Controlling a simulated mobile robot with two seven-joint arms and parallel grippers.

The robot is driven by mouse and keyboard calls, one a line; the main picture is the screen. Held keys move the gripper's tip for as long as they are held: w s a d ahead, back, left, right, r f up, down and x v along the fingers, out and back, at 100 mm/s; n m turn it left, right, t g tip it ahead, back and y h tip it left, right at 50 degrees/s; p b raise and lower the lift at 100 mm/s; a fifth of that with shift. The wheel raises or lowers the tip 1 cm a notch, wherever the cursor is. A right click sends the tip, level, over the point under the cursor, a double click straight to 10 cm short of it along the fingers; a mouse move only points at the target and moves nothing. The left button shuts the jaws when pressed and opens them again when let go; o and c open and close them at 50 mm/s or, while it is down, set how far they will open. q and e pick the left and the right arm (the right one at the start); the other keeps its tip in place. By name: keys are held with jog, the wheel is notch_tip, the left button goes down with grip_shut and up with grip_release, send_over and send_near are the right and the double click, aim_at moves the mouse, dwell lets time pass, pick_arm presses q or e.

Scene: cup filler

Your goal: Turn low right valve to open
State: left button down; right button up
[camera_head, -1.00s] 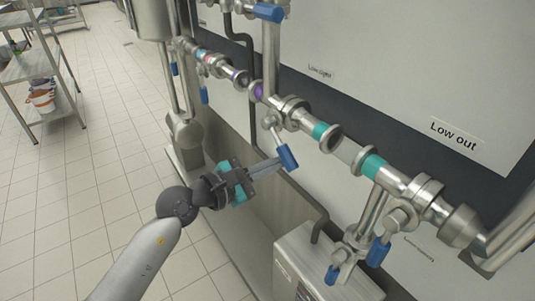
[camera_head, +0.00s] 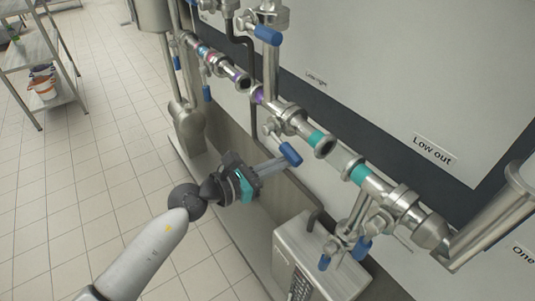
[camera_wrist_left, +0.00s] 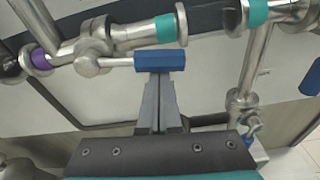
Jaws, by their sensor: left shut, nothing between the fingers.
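The valve near the "Low right" label (camera_head: 316,80) has a metal stem and a blue handle (camera_head: 290,154). The handle hangs down and to the right from the pipe, and it also shows in the left wrist view (camera_wrist_left: 160,62), where its stem runs left to the valve body. My left gripper (camera_head: 280,163) is shut and empty. Its fingertips touch or nearly touch the blue handle; in the left wrist view the fingers (camera_wrist_left: 157,78) end at the handle's lower edge. My right gripper is not in view.
Another blue-handled valve (camera_head: 267,35) sits higher on the pipework. The "Low out" label (camera_head: 433,150) is on the panel. Tiled floor at left is clear, with a shelf (camera_head: 45,55) beyond.

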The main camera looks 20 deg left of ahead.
pick_arm(q)
jog(key=shift+s+d+r+n+p, duration=0.1)
jog(key=shift+d+r+n+p, duration=0.05)
jog(key=shift+r+n+p, duration=0.6)
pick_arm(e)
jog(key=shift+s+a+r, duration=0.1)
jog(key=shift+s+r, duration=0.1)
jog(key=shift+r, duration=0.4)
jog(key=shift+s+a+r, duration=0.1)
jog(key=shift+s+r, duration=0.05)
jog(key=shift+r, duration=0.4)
pick_arm(q)
jog(key=shift+f, duration=0.15)
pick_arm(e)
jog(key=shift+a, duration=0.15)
pick_arm(q)
jog(key=b+v, duration=0.2)
jog(key=v, duration=1.3)
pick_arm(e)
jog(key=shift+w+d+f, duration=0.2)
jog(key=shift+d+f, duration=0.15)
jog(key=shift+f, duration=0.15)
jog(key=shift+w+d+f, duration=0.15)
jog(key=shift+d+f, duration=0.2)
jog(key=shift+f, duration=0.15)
pick_arm(q)
jog(key=shift+f, duration=0.1)
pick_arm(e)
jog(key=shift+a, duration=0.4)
